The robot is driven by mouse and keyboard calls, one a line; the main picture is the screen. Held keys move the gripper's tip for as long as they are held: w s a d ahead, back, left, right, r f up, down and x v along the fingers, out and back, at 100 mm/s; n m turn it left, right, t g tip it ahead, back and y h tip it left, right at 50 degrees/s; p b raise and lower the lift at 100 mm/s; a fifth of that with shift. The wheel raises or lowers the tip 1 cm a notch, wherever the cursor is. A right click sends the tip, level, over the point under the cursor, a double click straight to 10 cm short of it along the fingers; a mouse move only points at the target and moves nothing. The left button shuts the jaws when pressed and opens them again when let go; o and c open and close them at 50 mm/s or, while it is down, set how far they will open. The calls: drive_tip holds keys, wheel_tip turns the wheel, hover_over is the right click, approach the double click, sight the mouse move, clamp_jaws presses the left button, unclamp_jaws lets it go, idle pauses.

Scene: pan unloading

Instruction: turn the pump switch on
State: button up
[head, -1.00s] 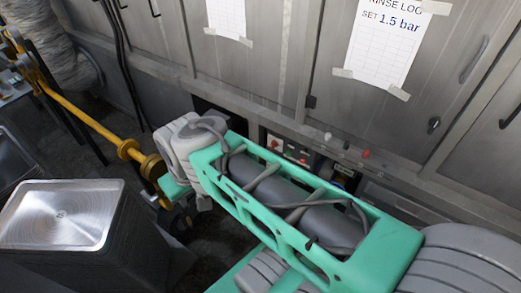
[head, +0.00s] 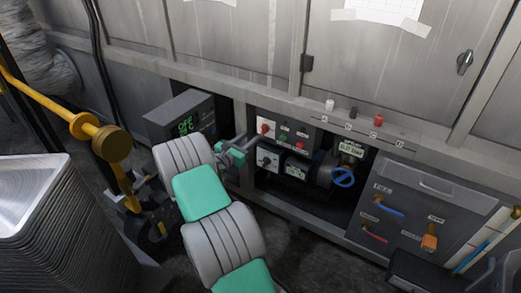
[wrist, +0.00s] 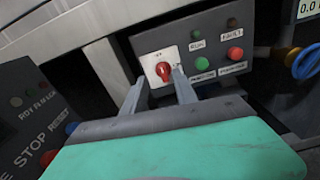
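The red rotary switch (head: 266,129) sits on a white plate on a small grey control box under the counter. In the wrist view the red knob (wrist: 163,71) shows clearly, with its handle roughly upright. My gripper (wrist: 159,79) is open, its two grey fingers apart, one on each side of the knob as seen from the wrist. I cannot tell if either finger touches it. In the head view my gripper (head: 238,147) is just left of the control box, pointing at it.
Beside the switch are a green button (wrist: 202,63), a red button (wrist: 235,54) and lamps. A blue valve wheel (head: 342,176) stands to the right. Stacked metal pans (head: 50,235) stand front left.

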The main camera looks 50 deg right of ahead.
sight(261, 128)
drive_tip(key=shift+n, duration=0.5)
drive_tip(key=d, duration=0.2)
drive_tip(key=d+b, duration=0.1)
drive_tip(key=d, duration=0.2)
drive_tip(key=d+b, duration=0.1)
drive_tip(key=d, duration=0.1)
drive_tip(key=shift+w+d+f, duration=0.15)
drive_tip(key=shift+d+f, duration=0.1)
drive_tip(key=shift+f, duration=0.15)
drive_tip(key=shift+w+d+r, duration=0.1)
drive_tip(key=shift+d, duration=0.25)
clamp_jaws()
